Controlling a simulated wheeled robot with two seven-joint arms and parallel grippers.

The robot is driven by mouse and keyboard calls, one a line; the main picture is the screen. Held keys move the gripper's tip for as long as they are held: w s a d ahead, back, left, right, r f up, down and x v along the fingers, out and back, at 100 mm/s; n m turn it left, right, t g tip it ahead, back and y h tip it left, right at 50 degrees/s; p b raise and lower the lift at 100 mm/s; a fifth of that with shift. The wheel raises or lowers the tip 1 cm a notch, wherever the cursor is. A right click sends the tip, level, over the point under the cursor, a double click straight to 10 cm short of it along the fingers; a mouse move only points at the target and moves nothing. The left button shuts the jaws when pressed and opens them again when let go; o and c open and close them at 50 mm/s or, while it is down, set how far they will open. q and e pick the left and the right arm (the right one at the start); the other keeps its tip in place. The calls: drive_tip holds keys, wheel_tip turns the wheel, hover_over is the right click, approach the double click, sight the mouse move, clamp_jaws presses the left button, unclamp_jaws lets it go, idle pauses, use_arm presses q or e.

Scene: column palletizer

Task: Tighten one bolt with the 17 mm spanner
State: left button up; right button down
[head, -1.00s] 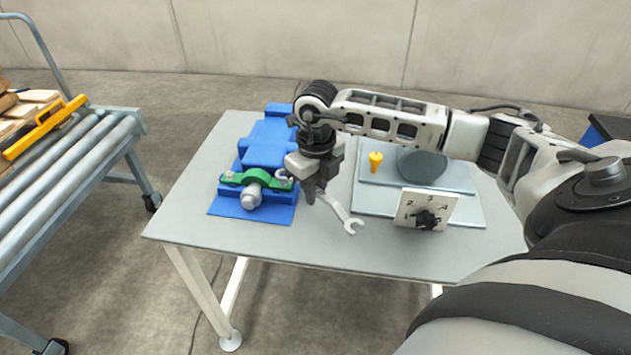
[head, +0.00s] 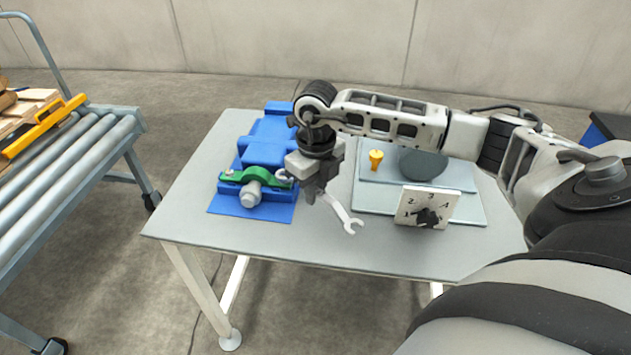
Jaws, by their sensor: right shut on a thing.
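My right gripper (head: 313,192) is shut on a grey spanner (head: 341,212). The spanner slants, with one open end toward the lower right, over the table. Its other end (head: 283,175) shows left of the gripper, at the right end of the green bearing housing (head: 240,177). I cannot tell whether it sits around the bolt there, as the gripper and spanner cover that spot. The green housing with a grey shaft end (head: 250,193) sits on a blue machine base (head: 225,205). A bolt (head: 229,172) shows at the housing's left end. My left gripper is not in view.
On the grey table (head: 200,215), a light tray (head: 375,203) at the right bears a yellow piece (head: 376,160) and a grey round thing (head: 422,163). A white dial plate (head: 427,207) stands at its front. A roller conveyor (head: 75,165) is at the left.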

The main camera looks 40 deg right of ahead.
drive_tip(key=shift+f+b, duration=0.4)
drive_tip(key=shift+f, duration=0.1)
idle(0.9)
